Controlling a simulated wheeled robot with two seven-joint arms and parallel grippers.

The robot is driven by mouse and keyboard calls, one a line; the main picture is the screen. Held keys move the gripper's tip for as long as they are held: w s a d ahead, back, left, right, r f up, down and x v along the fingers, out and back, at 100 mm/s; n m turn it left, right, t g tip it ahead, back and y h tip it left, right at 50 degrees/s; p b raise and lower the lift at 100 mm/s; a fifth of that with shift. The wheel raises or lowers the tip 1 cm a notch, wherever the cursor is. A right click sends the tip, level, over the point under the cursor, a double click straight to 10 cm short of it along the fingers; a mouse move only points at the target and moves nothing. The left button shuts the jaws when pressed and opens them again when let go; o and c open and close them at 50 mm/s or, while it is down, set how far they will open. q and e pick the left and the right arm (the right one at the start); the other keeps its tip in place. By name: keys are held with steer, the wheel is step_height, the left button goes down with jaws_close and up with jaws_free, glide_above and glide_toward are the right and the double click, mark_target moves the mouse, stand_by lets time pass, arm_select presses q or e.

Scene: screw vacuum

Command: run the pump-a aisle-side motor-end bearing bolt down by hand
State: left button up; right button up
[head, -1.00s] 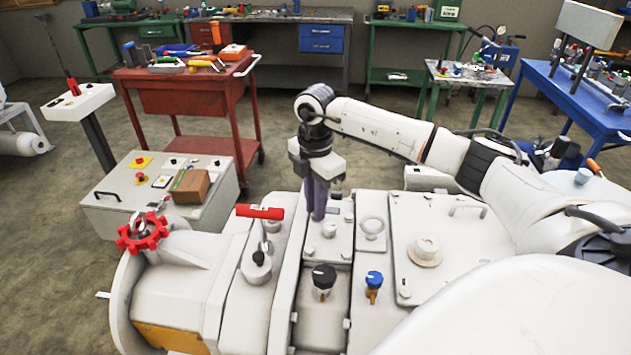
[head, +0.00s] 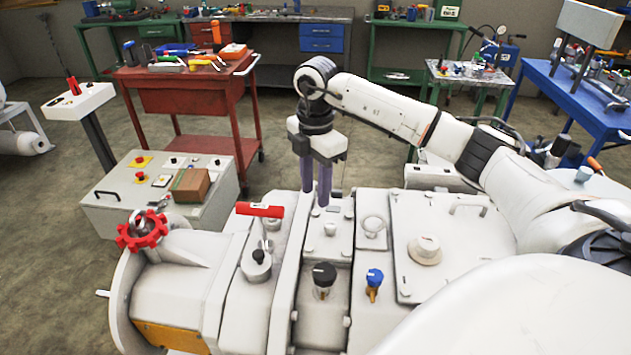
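My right gripper (head: 316,197) points straight down above the white pump housing (head: 190,270). Its two purple fingers show side by side with a narrow gap, and I see nothing between them. The fingertips are over the far end of a raised cover plate (head: 343,238). A small bolt head (head: 330,229) stands on that plate, a little nearer than the fingertips. I cannot tell which bolt is the bearing bolt; the far side of the housing below the fingers is hidden. My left gripper is not in view.
A red-handled lever (head: 260,211), a black knob (head: 324,275), a blue knob (head: 374,279) and a red handwheel (head: 142,231) stand up from the machine. A control box (head: 160,190) with a cardboard box (head: 190,185) and a red tool cart (head: 185,98) are beyond. Open floor lies between.

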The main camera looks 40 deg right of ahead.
mark_target(316, 211)
step_height(316, 211, up, 6)
steer(key=shift+r, duration=0.2)
